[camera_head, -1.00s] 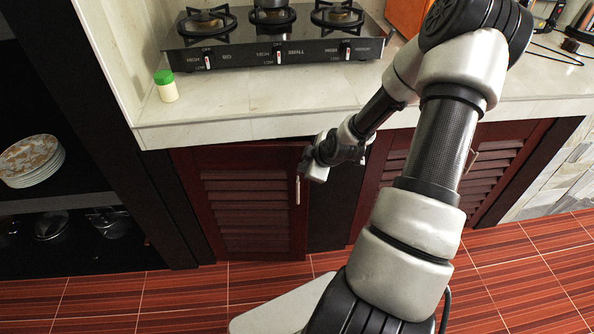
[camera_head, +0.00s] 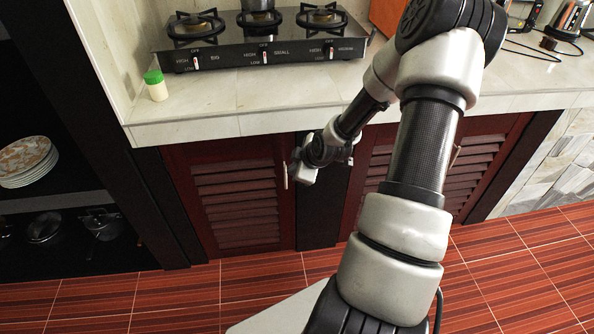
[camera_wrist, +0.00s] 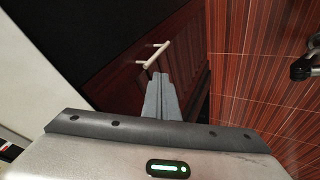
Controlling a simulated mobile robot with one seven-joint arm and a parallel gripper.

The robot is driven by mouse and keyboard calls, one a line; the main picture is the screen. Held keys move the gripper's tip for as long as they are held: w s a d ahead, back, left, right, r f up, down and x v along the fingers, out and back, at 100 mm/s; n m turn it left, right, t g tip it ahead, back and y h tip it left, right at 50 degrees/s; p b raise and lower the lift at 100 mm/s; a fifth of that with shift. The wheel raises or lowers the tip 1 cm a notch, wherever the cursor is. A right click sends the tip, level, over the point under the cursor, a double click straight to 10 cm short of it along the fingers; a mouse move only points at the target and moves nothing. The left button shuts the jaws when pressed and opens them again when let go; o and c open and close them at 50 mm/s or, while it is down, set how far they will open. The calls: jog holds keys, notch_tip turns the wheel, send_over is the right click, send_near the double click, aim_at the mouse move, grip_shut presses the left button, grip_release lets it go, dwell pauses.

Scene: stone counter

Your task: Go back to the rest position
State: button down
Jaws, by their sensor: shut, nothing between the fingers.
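My gripper (camera_head: 304,172) is in front of the cabinets below the counter, close to the right of a light bar handle (camera_head: 286,175) on the left louvred door (camera_head: 232,195). In the wrist view, my gripper's grey fingers (camera_wrist: 160,79) are together with nothing between them. The handle (camera_wrist: 153,54) shows just beyond the fingertips there. Whether they touch it is hard to tell. The door appears closed in the head view.
A stone counter (camera_head: 220,122) holds a gas stove (camera_head: 262,50) and a green-capped jar (camera_head: 156,86). Dark open shelves at left hold stacked plates (camera_head: 27,163) and pots. A right louvred door (camera_head: 487,165) is partly behind my arm. Red tiled floor (camera_head: 530,270) is clear at right.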

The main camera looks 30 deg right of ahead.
jog(key=d+p+v, duration=0.1)
jog(key=p+v, duration=0.2)
jog(key=v, duration=0.6)
jog(key=shift+w+d+r, duration=0.2)
jog(key=shift+d+r, duration=0.05)
jog(key=shift+d, duration=0.05)
